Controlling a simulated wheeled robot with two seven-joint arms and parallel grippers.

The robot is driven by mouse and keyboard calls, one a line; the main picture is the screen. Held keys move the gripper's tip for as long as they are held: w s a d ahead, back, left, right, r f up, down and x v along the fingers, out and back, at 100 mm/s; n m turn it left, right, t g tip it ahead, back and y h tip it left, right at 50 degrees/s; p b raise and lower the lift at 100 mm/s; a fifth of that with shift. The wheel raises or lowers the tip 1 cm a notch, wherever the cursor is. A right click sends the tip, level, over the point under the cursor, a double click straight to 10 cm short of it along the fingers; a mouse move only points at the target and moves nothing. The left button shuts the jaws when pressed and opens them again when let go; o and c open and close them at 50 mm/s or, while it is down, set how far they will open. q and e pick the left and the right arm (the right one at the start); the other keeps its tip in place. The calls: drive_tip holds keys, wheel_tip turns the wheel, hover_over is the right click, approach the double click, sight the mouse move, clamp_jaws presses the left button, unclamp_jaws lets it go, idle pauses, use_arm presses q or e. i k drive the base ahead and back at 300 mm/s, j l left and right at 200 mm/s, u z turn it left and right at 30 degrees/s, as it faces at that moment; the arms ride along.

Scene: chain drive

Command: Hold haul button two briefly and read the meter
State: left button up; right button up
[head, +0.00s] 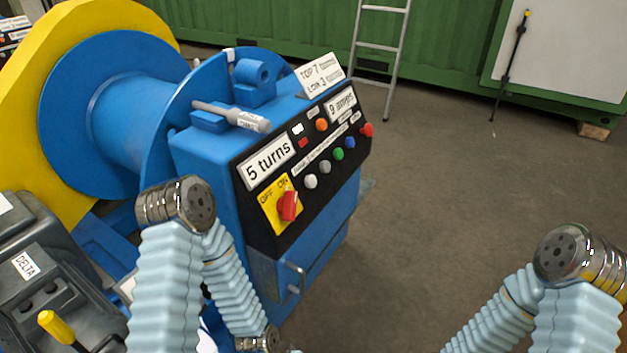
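The black control panel (262,213) is on the front of the blue machine housing (205,150). Its slanted row holds a pale button (310,181), a grey button (324,167), a green button (338,154), a blue button (349,142) and a red button (366,130). Their labels are too small to read, so I cannot tell which is haul two. One meter (268,160) reads "5 turns"; another meter (342,104) seems to read "9 amps". My pale blue arms show left of and below the panel and at lower right.
A red rotary switch (288,206) sits on a yellow ON/OFF plate. A metal handle (292,278) projects below. A blue drum (120,115) and yellow flange (85,205) stand left. A grey lever box (40,285) marked DELTA is lower left. Floor right of the housing is clear.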

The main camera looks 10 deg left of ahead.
sight(311, 182)
drive_tip(key=u, duration=0.2)
drive_tip(key=i+l+u, duration=0.1)
drive_tip(key=l+u, duration=0.8)
drive_tip(key=l, duration=0.8)
drive_tip(key=k+l+u, duration=0.1)
drive_tip(key=l, duration=0.5)
